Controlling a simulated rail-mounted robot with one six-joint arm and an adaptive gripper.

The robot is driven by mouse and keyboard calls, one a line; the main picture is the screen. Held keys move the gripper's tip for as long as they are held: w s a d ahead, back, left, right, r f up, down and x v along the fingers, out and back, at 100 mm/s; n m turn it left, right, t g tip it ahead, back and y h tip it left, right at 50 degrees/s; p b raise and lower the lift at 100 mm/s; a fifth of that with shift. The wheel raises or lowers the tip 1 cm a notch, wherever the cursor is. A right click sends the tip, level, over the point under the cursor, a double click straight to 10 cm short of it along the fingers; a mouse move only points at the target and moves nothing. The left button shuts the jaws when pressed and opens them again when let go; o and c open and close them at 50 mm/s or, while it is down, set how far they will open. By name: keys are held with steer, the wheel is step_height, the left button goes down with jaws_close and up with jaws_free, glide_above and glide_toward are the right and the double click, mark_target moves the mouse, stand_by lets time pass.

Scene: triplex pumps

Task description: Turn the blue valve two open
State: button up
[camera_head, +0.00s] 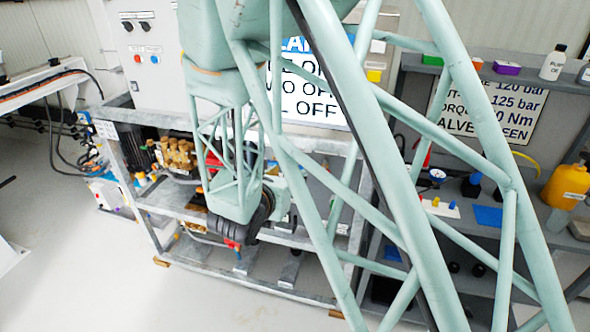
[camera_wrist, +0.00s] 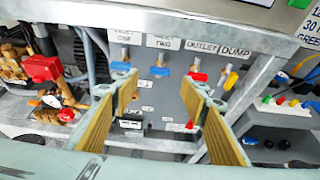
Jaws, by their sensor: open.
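The blue valve two handle (camera_wrist: 159,71) is on a grey panel under the label for valve two (camera_wrist: 164,43) in the wrist view. Its handle looks roughly crosswise in the picture. My gripper (camera_wrist: 165,84) is open, with its yellow-padded fingers reaching toward the panel. The handle shows in the gap between the fingertips, a little beyond them, and I see no contact. Another blue handle (camera_wrist: 121,66), under the valve one label (camera_wrist: 124,36), is just beyond the left fingertip. In the head view, my arm hides the valve panel.
Right of valve two are a red outlet handle (camera_wrist: 197,77), close to the right fingertip, and a yellow dump handle (camera_wrist: 230,81). A red-handled brass fitting (camera_wrist: 42,68) is at the left. The metal pump frame (camera_head: 145,204) surrounds the equipment; shelves (camera_head: 470,225) stand at the right.

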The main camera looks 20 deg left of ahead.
steer(key=b+x, duration=0.1)
steer(key=x, duration=0.8)
steer(key=shift+w, duration=0.2)
steer(key=shift+a, duration=0.1)
steer(key=shift+c, duration=0.5)
steer(key=c, duration=0.7)
